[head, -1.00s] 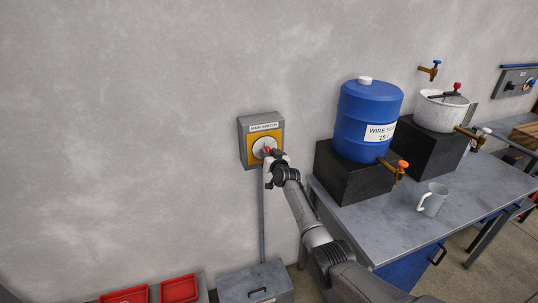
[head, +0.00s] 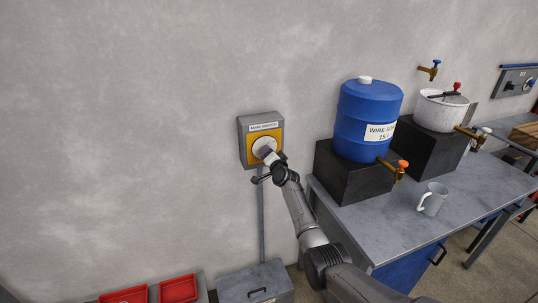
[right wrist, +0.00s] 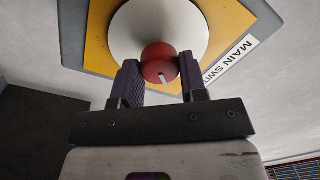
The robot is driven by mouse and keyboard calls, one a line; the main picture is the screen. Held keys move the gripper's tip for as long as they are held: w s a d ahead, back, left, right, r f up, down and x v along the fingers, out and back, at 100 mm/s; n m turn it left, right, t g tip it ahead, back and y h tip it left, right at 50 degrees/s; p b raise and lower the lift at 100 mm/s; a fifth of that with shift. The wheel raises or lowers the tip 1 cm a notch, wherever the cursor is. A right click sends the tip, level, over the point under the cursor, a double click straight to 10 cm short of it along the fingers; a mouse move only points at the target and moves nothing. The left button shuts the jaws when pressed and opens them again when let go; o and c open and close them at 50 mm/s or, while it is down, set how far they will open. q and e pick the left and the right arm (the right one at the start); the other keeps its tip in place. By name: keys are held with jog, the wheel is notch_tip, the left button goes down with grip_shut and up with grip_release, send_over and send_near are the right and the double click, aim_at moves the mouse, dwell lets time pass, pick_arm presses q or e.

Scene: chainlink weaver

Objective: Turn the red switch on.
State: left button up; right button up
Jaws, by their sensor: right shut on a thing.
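The red switch (right wrist: 160,60) is a round red knob with a short white mark, on a white disc (right wrist: 126,30) in the right wrist view. The disc sits on the yellow face of the grey main switch box (head: 263,127) on the wall. My right gripper (head: 268,153) is at the disc in the head view and hides the knob there. In the right wrist view its two fingers stand on either side of the knob, shut on it. My left gripper is not in view.
A workbench (head: 405,220) to the right bears a blue barrel (head: 365,110) on a black block, a white pot (head: 440,112) and a grey mug (head: 432,199). Red trays (head: 178,289) and a grey metal box (head: 255,285) are low below the switch. The wall to the left is bare.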

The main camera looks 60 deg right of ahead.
jog(key=shift+f+m, duration=0.1)
jog(key=shift+m, duration=1.8)
jog(key=o, duration=0.9)
jog(key=shift+p+v, duration=1.95)
jog(key=shift+v, duration=4.95)
